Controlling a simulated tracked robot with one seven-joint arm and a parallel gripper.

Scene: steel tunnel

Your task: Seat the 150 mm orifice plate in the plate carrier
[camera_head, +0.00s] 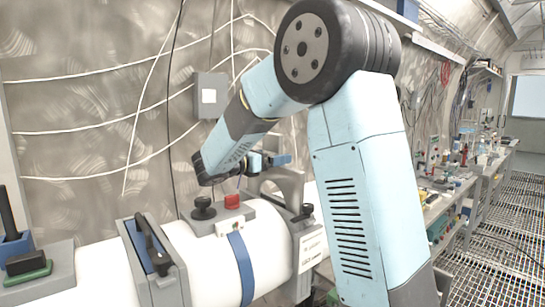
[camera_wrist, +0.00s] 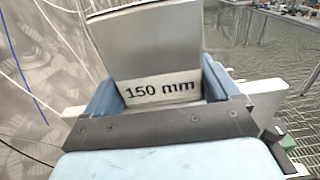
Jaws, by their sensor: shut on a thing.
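The orifice plate (camera_wrist: 150,45), a grey plate marked "150 mm", fills the middle of the wrist view. The blue fingers of my gripper (camera_wrist: 160,85) are shut on it from both sides. In the head view my gripper (camera_head: 268,160) is above the white pipe, near a grey arched fitting (camera_head: 285,182); the held plate cannot be made out there. This fitting may be the plate carrier, but I cannot tell for sure. No contact between plate and fitting can be made out. My arm hides part of the area to the right.
The white pipe (camera_head: 200,250) carries a blue band (camera_head: 240,268), a red button (camera_head: 232,201), a black knob (camera_head: 203,208) and a grey clamp (camera_head: 155,262) with a black handle. A grey wall box (camera_head: 210,95) hangs behind. A cluttered bench (camera_head: 455,190) and grated floor (camera_head: 490,235) lie right.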

